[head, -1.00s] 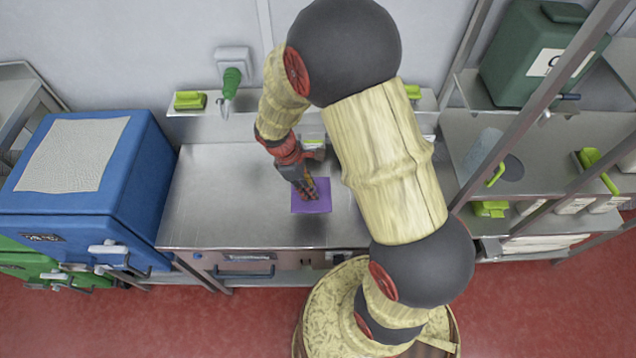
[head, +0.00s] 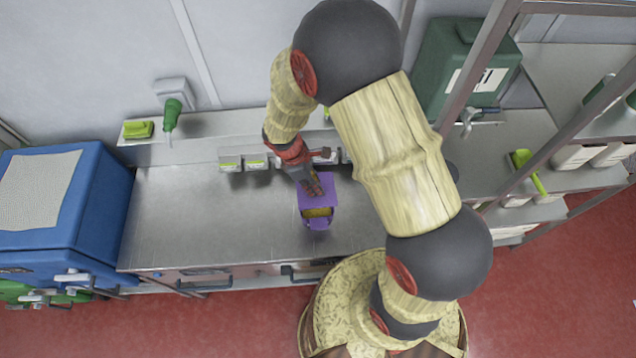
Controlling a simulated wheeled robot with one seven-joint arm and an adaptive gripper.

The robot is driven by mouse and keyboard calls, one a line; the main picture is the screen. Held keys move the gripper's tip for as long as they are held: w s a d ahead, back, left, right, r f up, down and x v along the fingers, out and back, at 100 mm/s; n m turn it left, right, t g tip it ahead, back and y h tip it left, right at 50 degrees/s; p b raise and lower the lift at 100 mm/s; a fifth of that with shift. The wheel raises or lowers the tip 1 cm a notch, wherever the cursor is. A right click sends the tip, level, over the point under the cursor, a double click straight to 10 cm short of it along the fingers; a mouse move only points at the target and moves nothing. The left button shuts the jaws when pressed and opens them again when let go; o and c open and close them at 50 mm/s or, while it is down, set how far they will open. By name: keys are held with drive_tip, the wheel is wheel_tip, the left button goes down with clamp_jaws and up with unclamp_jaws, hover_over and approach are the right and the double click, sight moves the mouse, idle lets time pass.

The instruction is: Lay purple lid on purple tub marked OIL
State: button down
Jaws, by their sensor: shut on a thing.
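The purple lid (head: 317,186) is a flat purple square in the head view, held at the end of my arm. My gripper (head: 313,189) is shut on the lid and reaches down over the steel worktop. A purple tub (head: 318,224) with yellowish contents shows just in front of the lid. The lid overlaps the rear part of the tub in this view, and the tub's front part is uncovered. I cannot tell whether the lid touches the tub. No OIL marking is legible.
The steel worktop (head: 190,225) is clear to the left. A blue box (head: 95,210) stands at its left end. Small labelled containers (head: 244,163) line its back edge. A green canister (head: 462,70) and a metal shelf rack stand at the right.

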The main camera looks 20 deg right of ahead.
drive_tip(key=shift+w+d+f, duration=0.1)
drive_tip(key=shift+d, duration=0.05)
drive_tip(key=shift+a+f+b, duration=0.2)
drive_tip(key=shift+f+b, duration=0.45)
drive_tip(key=shift+f, duration=0.1)
drive_tip(key=shift+f+b, duration=1.55)
drive_tip(key=shift+f, duration=0.5)
drive_tip(key=shift+f, duration=0.3)
drive_tip(key=shift+f+b, duration=0.85)
drive_tip(key=shift+f, duration=0.25)
drive_tip(key=shift+f, duration=0.2)
drive_tip(key=c, duration=1.5)
unclamp_jaws()
drive_tip(key=shift+c, duration=0.2)
drive_tip(key=o, duration=0.4)
